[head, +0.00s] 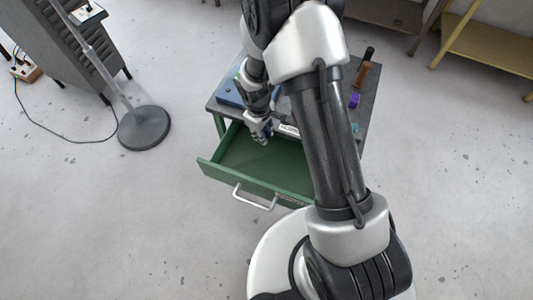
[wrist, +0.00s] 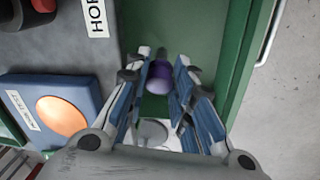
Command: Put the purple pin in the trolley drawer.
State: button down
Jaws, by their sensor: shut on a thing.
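My gripper (head: 262,138) is over the open green trolley drawer (head: 225,178), at its back part by the trolley's top. In the wrist view my gripper (wrist: 169,92) is shut on the purple pin (wrist: 160,78), whose rounded purple end shows between the blue-padded fingers. Its darker tip points away from the wrist camera, towards the green drawer floor (wrist: 205,30). I cannot tell whether the pin touches the floor. In the head view the held pin is not clearly visible.
Another purple object (head: 355,99) and an orange-and-black upright piece (head: 364,70) stand on the trolley top (head: 375,90). A grey round stand base (head: 144,127) is on the floor at left.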

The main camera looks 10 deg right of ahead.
notch_tip(320, 180, down, 14)
jog(key=b, duration=0.5)
jog(key=shift+f, duration=0.2)
jog(key=shift+f, duration=0.1)
jog(key=shift+f+b, duration=0.15)
jog(key=shift+b, duration=0.25)
jog(key=c, duration=1.4)
grip_release()
jog(key=shift+o, duration=0.2)
jog(key=r+p, duration=0.2)
jog(key=r, duration=0.2)
jog(key=r+p, duration=0.1)
jog(key=r, duration=0.3)
jog(key=r+p, duration=0.2)
jog(key=r, duration=0.2)
jog(key=shift+s+a+r+p, duration=0.2)
jog(key=shift+s+a+p, duration=0.15)
jog(key=shift+a, duration=0.05)
